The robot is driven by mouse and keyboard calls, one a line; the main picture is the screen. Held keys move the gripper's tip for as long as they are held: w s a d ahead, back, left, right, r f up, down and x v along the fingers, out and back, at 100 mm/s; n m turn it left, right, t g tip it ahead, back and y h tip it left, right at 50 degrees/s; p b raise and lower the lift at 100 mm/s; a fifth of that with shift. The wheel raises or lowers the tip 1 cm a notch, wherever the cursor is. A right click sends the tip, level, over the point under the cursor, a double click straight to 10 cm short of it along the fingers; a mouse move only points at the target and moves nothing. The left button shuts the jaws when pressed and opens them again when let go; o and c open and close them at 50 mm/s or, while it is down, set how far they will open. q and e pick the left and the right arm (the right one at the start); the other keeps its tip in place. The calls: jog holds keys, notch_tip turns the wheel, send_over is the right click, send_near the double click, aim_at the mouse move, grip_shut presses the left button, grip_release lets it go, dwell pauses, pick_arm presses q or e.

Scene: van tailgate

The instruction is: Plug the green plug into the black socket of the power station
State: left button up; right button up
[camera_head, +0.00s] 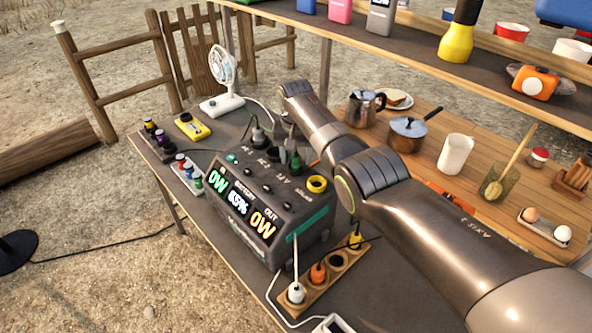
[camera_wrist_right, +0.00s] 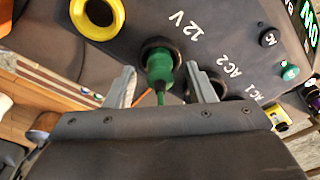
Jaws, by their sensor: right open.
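The power station (camera_head: 240,205) is a dark box with a lit display on the table; its top also fills much of the right wrist view (camera_wrist_right: 150,20). The green plug (camera_wrist_right: 160,68) stands in a black-ringed socket (camera_wrist_right: 147,46) beside the "12 V" label, its green cable trailing toward my wrist. How deep it sits I cannot tell. My right gripper (camera_wrist_right: 162,85) is open, one finger on each side of the plug, with gaps showing. In the head view the right gripper is small and dark above the station and partly hidden by my arm. My left gripper is not in view.
A yellow-ringed socket (camera_head: 317,184) is on the station's top. A strip with white, orange and yellow plugs (camera_head: 318,272) lies in front. A fan (camera_head: 223,78) stands behind. Pots and a cup (camera_head: 455,153) stand on the wooden table to the right, under a shelf (camera_head: 420,52).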

jog(key=shift+r, duration=0.1)
jog(key=shift+r, duration=0.2)
notch_tip(320, 180, up, 17)
jog(key=s+b, duration=0.1)
jog(key=s, duration=0.1)
jog(key=shift+a+f+b, duration=0.15)
jog(key=shift+b, duration=0.25)
